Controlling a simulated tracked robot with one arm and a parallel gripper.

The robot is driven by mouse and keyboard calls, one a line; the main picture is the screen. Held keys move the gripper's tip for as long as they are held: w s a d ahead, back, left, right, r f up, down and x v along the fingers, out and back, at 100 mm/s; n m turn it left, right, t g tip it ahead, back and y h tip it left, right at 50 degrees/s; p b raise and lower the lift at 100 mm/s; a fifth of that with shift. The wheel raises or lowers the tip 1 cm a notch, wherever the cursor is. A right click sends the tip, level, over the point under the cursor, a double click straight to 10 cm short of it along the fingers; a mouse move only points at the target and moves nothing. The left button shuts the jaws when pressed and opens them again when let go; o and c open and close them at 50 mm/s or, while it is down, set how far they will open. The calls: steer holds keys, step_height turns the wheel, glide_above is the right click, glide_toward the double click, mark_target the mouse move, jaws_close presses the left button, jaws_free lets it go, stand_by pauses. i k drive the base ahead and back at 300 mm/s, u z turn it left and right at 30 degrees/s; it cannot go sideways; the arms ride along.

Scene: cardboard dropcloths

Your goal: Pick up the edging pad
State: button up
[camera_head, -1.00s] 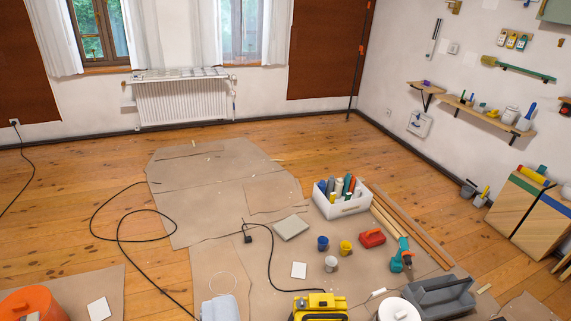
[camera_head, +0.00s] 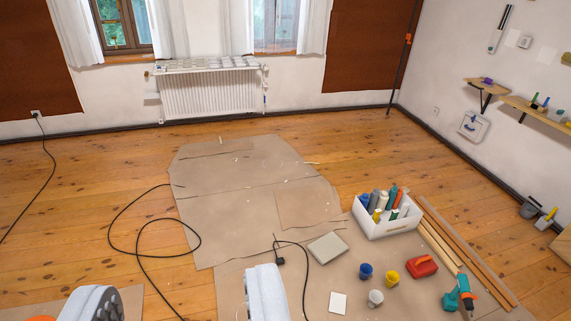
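The red object with a handle (camera_head: 422,266), which looks like the edging pad, lies on the brown cardboard in the right half of the view. It is just right of a yellow cup and in front of the white crate. My gripper (camera_head: 180,298) shows at the bottom edge as two pale grey-white fingers, wide apart with bare floor between them. It is open and empty. It is well to the left of the red object and not touching it.
A blue cup (camera_head: 366,271), yellow cup (camera_head: 389,279) and white cup (camera_head: 375,298) stand left of the red object. A white crate (camera_head: 388,228) of bottles is behind. A teal drill (camera_head: 460,292) and wood strips (camera_head: 470,262) lie right. A black cable (camera_head: 301,262) crosses the cardboard.

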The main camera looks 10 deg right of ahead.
mark_target(488, 81)
steer(key=u, duration=0.05)
steer(key=i, duration=6.7)
steer(key=z, duration=2.75)
